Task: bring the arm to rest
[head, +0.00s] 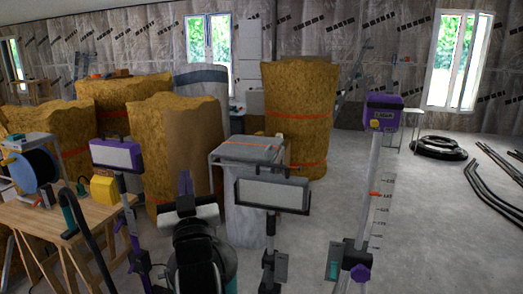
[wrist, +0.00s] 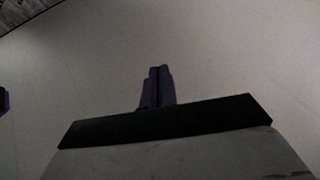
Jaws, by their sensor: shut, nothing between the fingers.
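My gripper (wrist: 157,72) shows in the wrist view as two dark fingers pressed together, with nothing between them. They point away over a plain pale grey floor (wrist: 230,70) and touch nothing that I can see. In the head view a dark, rounded part of my arm stands at the bottom centre, folded close to me. A post with a purple head (head: 383,112) and a height scale stands to the right. Grey rectangular heads on posts stand at centre right (head: 272,193) and left (head: 117,155), apart from my arm.
A wooden workbench (head: 50,217) with a blue reel (head: 38,172) is at the left. Black coils (head: 438,148) and pipes (head: 497,175) lie at the right.

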